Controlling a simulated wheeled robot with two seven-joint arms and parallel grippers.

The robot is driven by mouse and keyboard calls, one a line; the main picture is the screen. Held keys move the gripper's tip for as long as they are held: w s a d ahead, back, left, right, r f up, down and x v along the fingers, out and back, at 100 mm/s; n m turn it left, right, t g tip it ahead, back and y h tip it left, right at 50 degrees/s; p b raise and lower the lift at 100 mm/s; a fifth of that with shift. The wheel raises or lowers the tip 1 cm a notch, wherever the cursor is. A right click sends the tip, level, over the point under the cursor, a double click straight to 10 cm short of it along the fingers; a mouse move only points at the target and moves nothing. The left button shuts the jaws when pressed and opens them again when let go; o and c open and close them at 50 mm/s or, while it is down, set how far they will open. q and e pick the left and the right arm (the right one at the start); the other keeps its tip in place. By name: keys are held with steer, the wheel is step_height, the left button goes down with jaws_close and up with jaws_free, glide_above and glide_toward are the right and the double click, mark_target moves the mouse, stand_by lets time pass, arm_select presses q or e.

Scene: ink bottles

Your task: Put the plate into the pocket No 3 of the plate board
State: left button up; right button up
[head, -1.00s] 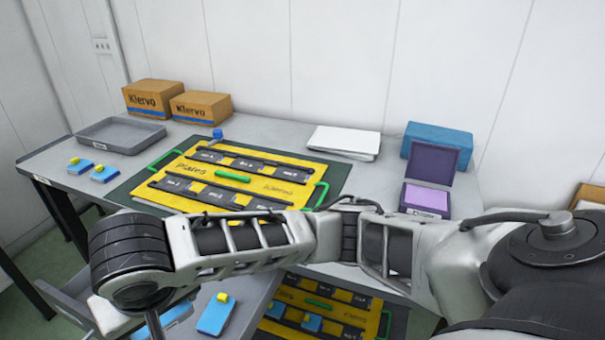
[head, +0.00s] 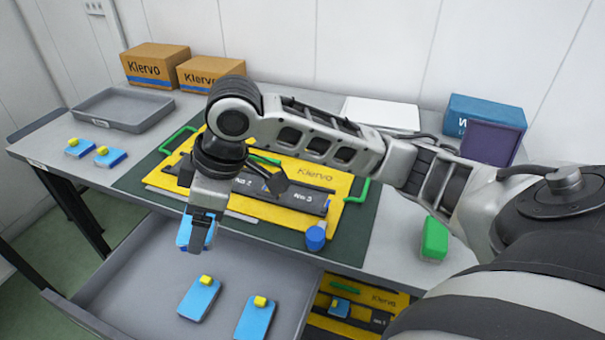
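The yellow plate board (head: 333,181) lies on a dark green mat, partly hidden by my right arm. Pocket No 3 (head: 304,197) is in its front dark strip, and the No 2 label shows left of it. My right gripper (head: 199,228) points down over the open drawer, left of the board's front edge. A blue plate (head: 186,233) is at its fingertips and looks gripped, hanging above the drawer; its knob is hidden. Two blue plates with yellow knobs lie in the drawer, one left (head: 195,303) and one right (head: 254,322). My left gripper is out of view.
A blue cylinder (head: 316,238) stands at the board's front right corner. A green block (head: 434,240) is at the right. Two more blue plates (head: 80,150) (head: 111,157) lie on the table's left, before a grey tray (head: 122,108). Another yellow board (head: 372,301) shows below the table.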

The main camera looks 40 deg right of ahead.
steer(key=w+d+r+n+g+b, duration=0.15)
steer(key=d+r+n+g, duration=0.45)
steer(key=n, duration=0.6)
steer(key=n+t+b, duration=0.1)
glide_above(303, 199)
steer(key=f, duration=0.4)
steer(key=w+f, duration=0.1)
steer(key=f, duration=0.2)
steer(key=shift+a, duration=0.35)
steer(key=shift+s+d+f, duration=0.1)
steer(key=shift+d+f, duration=0.25)
steer(key=shift+f, duration=0.15)
steer(key=f, duration=0.2)
steer(key=d+f, duration=0.1)
steer(key=shift+s+d+f, duration=0.1)
steer(key=shift+d+f, duration=0.1)
steer(key=shift+f, duration=0.15)
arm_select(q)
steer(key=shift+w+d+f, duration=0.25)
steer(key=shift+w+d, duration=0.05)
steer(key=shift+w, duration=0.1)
arm_select(e)
steer(key=shift+f, duration=0.5)
